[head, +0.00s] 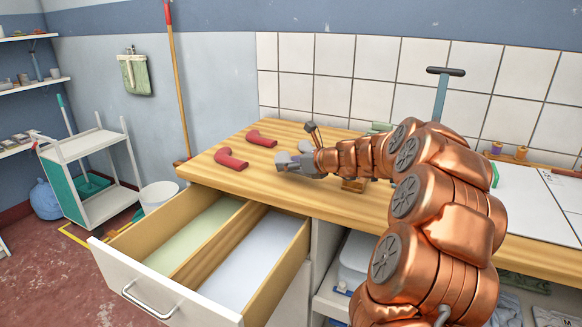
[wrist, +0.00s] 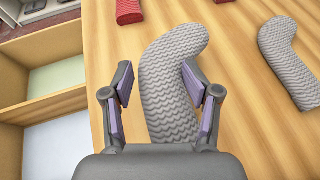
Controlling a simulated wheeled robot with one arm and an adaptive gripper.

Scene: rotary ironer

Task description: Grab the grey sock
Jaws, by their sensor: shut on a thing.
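A grey knitted sock (wrist: 172,75) lies on the wooden worktop between the two fingers of my gripper (wrist: 158,88), which is shut on it. In the head view my gripper (head: 300,166) reaches in from the right, low over the worktop, and partly covers the grey sock (head: 283,158). A second grey sock (wrist: 290,60) lies apart, to the right of my gripper in the wrist view.
Two red socks, a nearer one (head: 230,160) and a farther one (head: 261,139), lie left of my gripper on the worktop (head: 215,178). Below the front edge, a drawer (head: 165,292) stands open with a green-bottomed and a pale-bottomed compartment. A white trolley (head: 85,150) stands at left.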

